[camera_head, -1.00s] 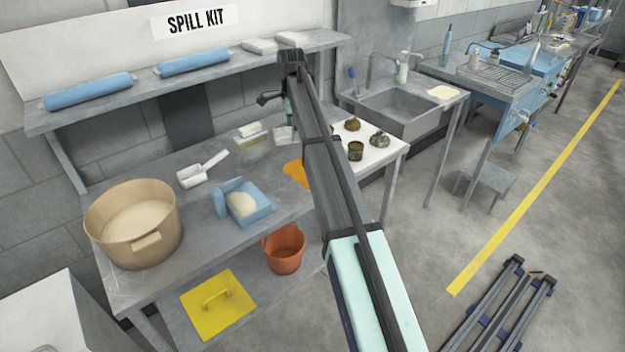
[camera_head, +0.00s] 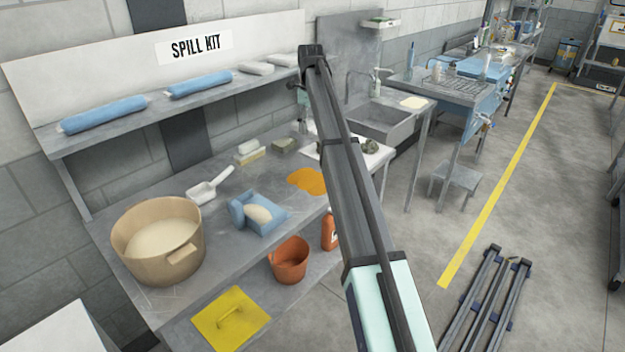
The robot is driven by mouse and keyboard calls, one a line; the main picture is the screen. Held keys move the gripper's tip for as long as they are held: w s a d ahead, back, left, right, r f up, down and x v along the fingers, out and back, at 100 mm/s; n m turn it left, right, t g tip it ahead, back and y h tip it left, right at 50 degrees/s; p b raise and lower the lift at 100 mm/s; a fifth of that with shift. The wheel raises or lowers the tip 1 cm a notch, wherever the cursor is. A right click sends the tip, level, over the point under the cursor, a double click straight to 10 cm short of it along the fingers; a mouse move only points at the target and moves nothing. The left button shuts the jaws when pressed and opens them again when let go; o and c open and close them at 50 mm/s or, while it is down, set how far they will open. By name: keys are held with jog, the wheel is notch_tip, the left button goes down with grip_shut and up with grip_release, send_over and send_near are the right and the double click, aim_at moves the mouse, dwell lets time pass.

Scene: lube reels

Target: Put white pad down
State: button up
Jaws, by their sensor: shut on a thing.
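My arm reaches up and away across the picture, and its links hide my gripper and whatever it may hold. Only a small dark part of the arm's far end shows left of the links, above the workbench (camera_head: 205,232). Two white pads lie on the shelf under the SPILL KIT sign: a left one (camera_head: 256,68) and a right one (camera_head: 283,60). On the bench, left of the arm, a small whitish block (camera_head: 247,146) sits by a yellowish one (camera_head: 250,156). A grey block (camera_head: 285,145) lies to their right.
A tan tub (camera_head: 160,240), white scoop (camera_head: 211,187), blue dustpan (camera_head: 258,214) and orange spill (camera_head: 308,181) are on the bench. An orange bucket (camera_head: 289,260) and yellow lid (camera_head: 231,318) are below. A sink (camera_head: 378,122) stands behind the arm.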

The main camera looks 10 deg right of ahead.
aim_at(311, 181)
notch_tip(311, 181, down, 19)
jog(key=p, duration=0.4)
jog(key=shift+f, duration=0.15)
jog(key=shift+f, duration=0.1)
jog(key=o, duration=1)
jog(key=shift+o, duration=0.2)
notch_tip(311, 181, up, 12)
jog(key=b, duration=0.2)
jog(key=shift+b, duration=0.3)
